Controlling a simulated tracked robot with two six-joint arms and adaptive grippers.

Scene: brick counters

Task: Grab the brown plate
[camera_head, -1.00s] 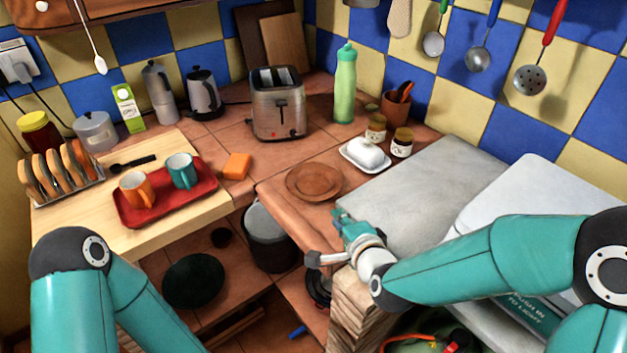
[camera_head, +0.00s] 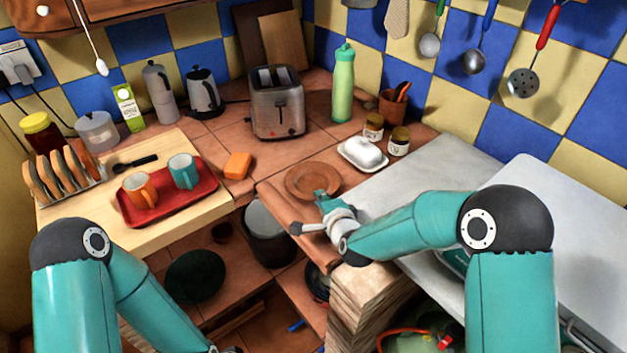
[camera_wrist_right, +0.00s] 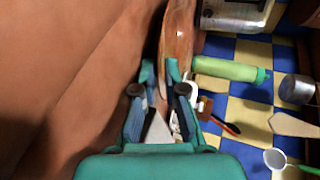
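The brown plate (camera_head: 312,178) lies on the tiled counter, in front of the toaster. My right gripper (camera_head: 321,196) is at the plate's near edge in the head view. Of my left gripper (camera_head: 226,349) only a small part shows at the bottom edge.
A white butter dish (camera_head: 362,153) and two jars stand right of the plate. The toaster (camera_head: 277,101) and green bottle (camera_head: 343,84) are behind it. A red tray (camera_head: 166,207) with two mugs is at left. A grey slab (camera_head: 440,160) lies at right.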

